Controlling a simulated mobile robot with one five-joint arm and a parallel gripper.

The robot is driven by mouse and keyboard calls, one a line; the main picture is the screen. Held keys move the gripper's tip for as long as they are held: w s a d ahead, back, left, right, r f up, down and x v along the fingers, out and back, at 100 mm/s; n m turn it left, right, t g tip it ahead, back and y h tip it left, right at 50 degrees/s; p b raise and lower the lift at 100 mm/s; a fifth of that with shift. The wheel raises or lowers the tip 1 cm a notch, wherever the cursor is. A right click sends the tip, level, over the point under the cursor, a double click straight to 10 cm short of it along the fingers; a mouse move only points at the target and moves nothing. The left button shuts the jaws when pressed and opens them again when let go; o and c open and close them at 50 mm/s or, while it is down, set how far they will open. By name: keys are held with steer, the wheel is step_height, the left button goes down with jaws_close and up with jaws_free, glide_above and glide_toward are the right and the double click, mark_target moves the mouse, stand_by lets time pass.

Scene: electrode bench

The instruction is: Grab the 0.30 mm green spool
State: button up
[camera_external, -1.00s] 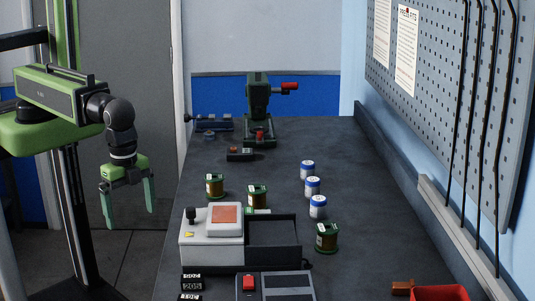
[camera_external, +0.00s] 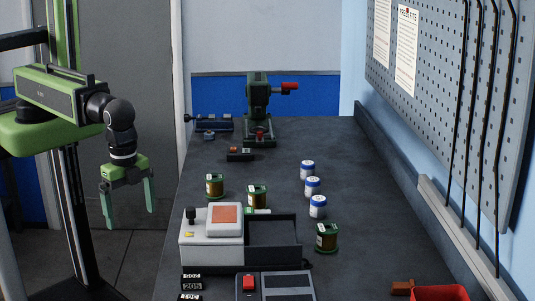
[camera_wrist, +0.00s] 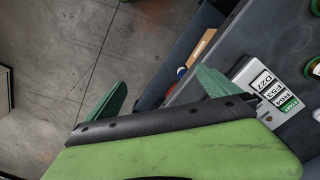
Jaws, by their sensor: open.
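Three green-rimmed spools wound with a coppery-brown wire stand upright on the bench: one at the back left (camera_external: 215,187), one to its right (camera_external: 257,197), and one at the front right (camera_external: 327,238). Their size labels are too small to read, so I cannot tell which is 0.30 mm. Round green-rimmed parts (camera_wrist: 315,68) are cut off at the right edge of the wrist view. My gripper (camera_external: 131,215) is open and empty, pointing down left of the bench, apart from every spool. In the wrist view my gripper (camera_wrist: 161,82) has its two green fingers spread over floor and bench edge.
A white device (camera_external: 211,247) with a dark open tray stands between my gripper and the front right spool. Several blue-and-white jars (camera_external: 312,187) stand behind that spool. A green press (camera_external: 258,100) stands at the back, a red bin (camera_external: 440,293) front right. The bench's right middle is clear.

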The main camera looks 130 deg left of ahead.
steer(key=c, duration=0.7)
